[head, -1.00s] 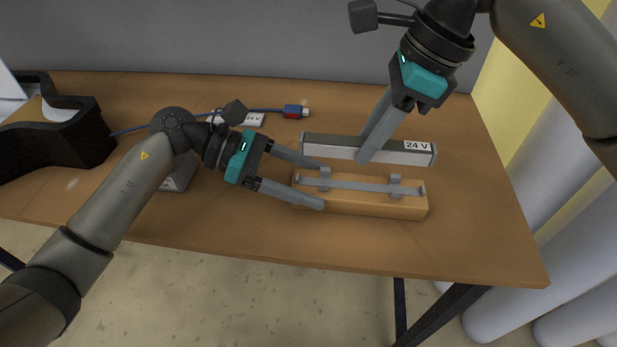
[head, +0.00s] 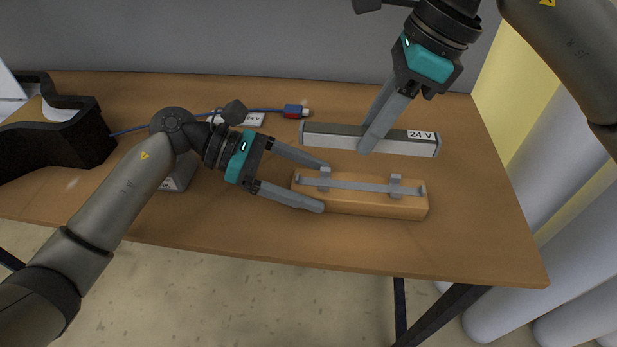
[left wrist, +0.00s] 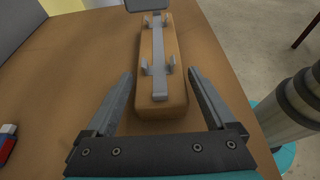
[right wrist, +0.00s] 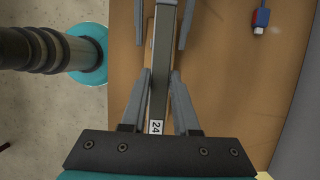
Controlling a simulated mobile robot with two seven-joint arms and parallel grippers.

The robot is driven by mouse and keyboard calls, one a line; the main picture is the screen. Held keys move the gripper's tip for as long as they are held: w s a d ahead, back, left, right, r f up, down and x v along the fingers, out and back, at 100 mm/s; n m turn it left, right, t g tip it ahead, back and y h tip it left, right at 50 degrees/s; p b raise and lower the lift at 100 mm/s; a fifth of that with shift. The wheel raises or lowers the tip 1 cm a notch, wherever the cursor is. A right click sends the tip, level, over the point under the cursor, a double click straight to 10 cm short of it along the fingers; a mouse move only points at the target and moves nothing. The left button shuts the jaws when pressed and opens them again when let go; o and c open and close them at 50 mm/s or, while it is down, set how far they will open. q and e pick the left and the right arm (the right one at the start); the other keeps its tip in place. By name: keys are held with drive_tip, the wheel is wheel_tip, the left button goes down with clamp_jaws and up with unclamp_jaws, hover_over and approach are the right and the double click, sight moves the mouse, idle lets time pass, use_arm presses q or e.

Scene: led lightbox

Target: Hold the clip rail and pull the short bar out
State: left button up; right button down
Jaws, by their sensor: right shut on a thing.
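The clip rail (head: 360,206) is a wooden block with a grey strip and two upright clips, lying on the table; both clips look empty. It also shows in the left wrist view (left wrist: 174,90). My left gripper (head: 322,186) is open, its fingers spread on either side of the rail's left end, with gaps in the left wrist view (left wrist: 161,74). The short bar (head: 340,138), grey with a pale front and a "24 V" label, is held level above and behind the rail, apart from it. My right gripper (head: 371,146) is shut on its middle; the bar also shows in the right wrist view (right wrist: 160,100).
A blue cable with a red and blue plug (head: 293,111) lies at the back of the table. A black holder (head: 60,140) stands at the far left. A grey box (head: 178,178) sits partly hidden under my left arm. The table's right side is clear.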

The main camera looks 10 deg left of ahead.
use_arm(q)
drive_tip(key=shift+o, duration=0.6)
drive_tip(key=v, duration=1.1)
drive_tip(key=shift+a, duration=0.3)
drive_tip(key=shift+a+r, duration=0.15)
drive_tip(key=shift+a, duration=0.1)
drive_tip(key=shift+s, duration=0.1)
